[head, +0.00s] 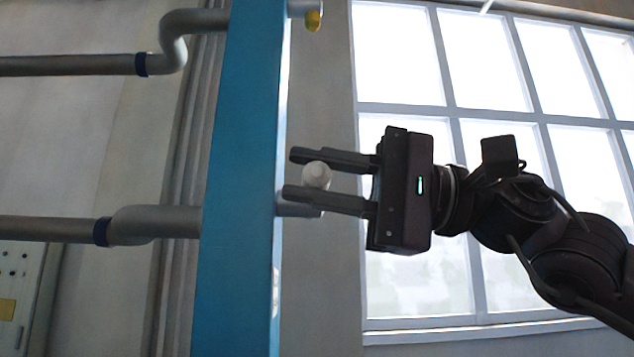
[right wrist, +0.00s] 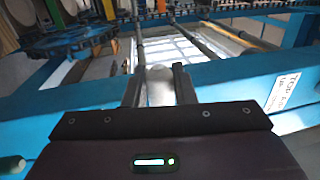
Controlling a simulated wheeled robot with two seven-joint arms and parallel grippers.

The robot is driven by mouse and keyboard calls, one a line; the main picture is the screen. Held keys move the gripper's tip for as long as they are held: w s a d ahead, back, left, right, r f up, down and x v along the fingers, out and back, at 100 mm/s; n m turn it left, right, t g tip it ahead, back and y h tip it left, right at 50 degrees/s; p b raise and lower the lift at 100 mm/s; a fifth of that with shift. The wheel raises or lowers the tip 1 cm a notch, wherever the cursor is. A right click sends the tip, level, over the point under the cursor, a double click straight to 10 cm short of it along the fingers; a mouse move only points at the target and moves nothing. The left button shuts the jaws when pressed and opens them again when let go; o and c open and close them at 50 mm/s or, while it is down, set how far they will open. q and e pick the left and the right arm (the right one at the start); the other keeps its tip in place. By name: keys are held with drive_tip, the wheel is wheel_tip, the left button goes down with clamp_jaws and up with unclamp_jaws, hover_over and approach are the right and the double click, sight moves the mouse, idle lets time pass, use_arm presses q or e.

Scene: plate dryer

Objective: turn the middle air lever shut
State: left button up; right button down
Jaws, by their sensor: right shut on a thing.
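The air lever (head: 316,176) shows a pale rounded end at the right side of the blue post, at the height of the lower grey pipe. My right gripper (head: 300,174) comes in from the right, with one finger above the lever and one below it, shut on it. In the right wrist view the pale lever (right wrist: 160,86) stands between the two dark fingers. Most of the lever is hidden by the fingers, so its exact angle cannot be told. My left gripper is in neither view.
A blue post (head: 240,180) stands upright left of my gripper. Grey pipes (head: 155,222) run in from the left. A window (head: 470,80) is behind. The right wrist view shows a blue beam with a white label (right wrist: 285,90).

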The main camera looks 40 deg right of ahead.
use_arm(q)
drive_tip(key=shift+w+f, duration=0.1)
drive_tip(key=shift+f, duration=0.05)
use_arm(e)
drive_tip(key=shift+f, duration=0.2)
drive_tip(key=c, duration=1.2)
unclamp_jaws()
drive_tip(key=shift+c, duration=0.2)
drive_tip(key=shift+s+d+b, duration=0.15)
drive_tip(key=shift+d+b, duration=0.1)
drive_tip(key=shift+b, duration=0.05)
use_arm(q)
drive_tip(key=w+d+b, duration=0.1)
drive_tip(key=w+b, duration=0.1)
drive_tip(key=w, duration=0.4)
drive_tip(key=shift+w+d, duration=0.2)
use_arm(e)
drive_tip(key=v, duration=0.7)
drive_tip(key=shift+d, duration=0.1)
